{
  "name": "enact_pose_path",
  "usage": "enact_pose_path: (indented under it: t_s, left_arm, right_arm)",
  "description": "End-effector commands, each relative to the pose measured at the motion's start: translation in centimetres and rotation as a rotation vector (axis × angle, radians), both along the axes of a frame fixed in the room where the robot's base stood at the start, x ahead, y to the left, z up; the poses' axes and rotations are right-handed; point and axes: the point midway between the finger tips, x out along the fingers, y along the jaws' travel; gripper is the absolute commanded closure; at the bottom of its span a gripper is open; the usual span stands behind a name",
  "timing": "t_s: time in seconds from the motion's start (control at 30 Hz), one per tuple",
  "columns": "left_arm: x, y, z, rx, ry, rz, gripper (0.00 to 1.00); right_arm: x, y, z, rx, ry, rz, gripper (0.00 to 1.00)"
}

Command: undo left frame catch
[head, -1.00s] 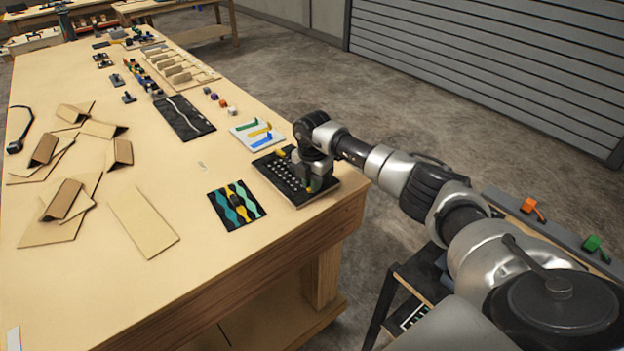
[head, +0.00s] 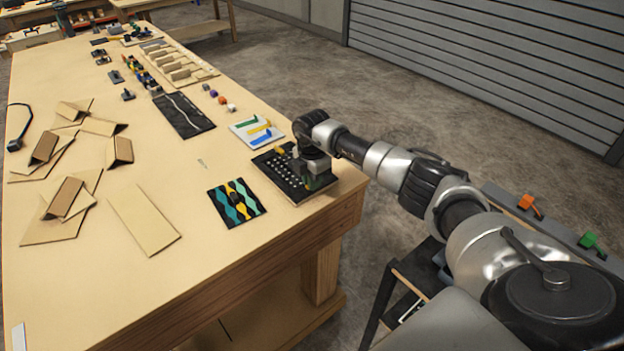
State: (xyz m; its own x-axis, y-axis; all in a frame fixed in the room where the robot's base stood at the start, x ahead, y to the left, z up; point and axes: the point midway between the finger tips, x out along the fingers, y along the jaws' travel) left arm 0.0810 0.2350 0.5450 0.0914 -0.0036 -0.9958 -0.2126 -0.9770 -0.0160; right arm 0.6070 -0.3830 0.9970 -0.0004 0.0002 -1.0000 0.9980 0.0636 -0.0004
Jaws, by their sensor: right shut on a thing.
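The LED console (head: 271,174) is a black panel with rows of pale dots on a wooden base, near the table's right edge. A small yellow piece (head: 281,151) shows at its far edge. My right gripper (head: 312,184) points down over the console's right end and is shut on a small part there. The gripper hides that part, so I cannot tell its shape or whether it is the left frame catch. My left gripper is out of view.
A black mat with coloured wavy strips (head: 237,204) lies left of the console. A white board with green, yellow and blue pieces (head: 249,137) lies behind it. Cardboard pieces (head: 144,221) cover the left. The table front (head: 150,300) is clear.

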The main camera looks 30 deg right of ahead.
Motion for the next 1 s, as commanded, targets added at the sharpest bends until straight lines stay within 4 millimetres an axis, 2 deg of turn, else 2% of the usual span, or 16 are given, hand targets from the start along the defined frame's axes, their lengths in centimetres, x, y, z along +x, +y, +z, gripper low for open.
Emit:
enact_pose_path:
  t_s: [0.03,0.07,0.2,0.23,0.57,0.67,1.0]
  left_arm:
    - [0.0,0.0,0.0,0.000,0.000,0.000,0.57]
    - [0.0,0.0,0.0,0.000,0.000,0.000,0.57]
    - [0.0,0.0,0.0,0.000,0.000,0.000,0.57]
    - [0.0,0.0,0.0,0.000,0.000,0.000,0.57]
    - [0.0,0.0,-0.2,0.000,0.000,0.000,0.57]
    - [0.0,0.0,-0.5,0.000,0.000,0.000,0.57]
    - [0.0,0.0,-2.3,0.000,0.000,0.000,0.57]
  right_arm:
    - [0.1,-0.1,0.1,-0.001,-0.004,-0.004,1.00]
    - [0.1,-0.1,0.1,-0.001,-0.004,-0.004,0.85]
    - [0.1,-0.1,0.1,-0.001,-0.003,-0.003,0.63]
    - [0.1,-0.1,0.1,-0.001,-0.002,-0.002,0.61]
    - [0.1,0.0,0.4,0.000,-0.002,-0.001,0.61]
    - [0.1,-0.1,1.6,0.000,-0.005,-0.001,0.61]
    - [0.1,-0.1,8.2,-0.001,-0.006,-0.001,0.61]
